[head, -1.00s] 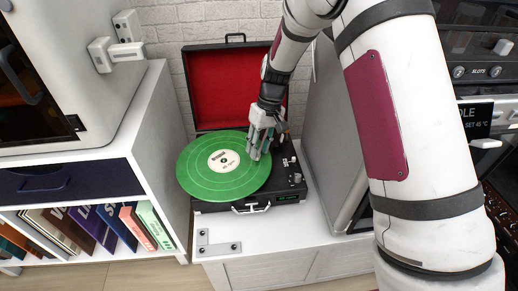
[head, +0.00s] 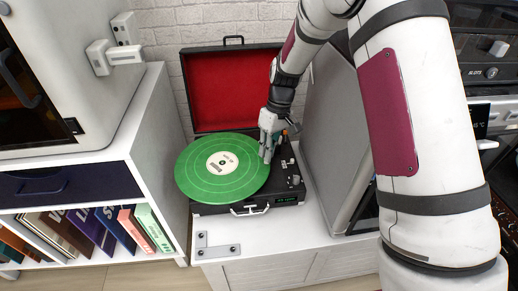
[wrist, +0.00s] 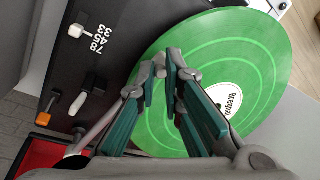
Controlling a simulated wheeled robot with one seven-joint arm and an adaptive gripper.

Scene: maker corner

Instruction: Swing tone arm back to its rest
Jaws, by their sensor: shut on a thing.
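The black record player (head: 225,209) stands on a white cabinet with its red-lined lid (head: 230,88) open. A green record (head: 203,181) lies on it. My gripper (head: 266,158) is at the record's right edge, pointing down. In the wrist view, my gripper (wrist: 163,66) has its fingertips close together over the rim of the green record (wrist: 255,42). It is shut on what I take to be the tone arm, which is mostly hidden by my fingers. I cannot make out the tone arm's rest behind my gripper.
The deck's right side (wrist: 108,42) carries a white speed switch (wrist: 76,30) and small knobs. A grey panel (head: 330,150) stands close on the right. A white shelf (head: 160,150) with record sleeves stands on the left. The cabinet top in front is mostly clear, with a metal bracket (head: 218,250).

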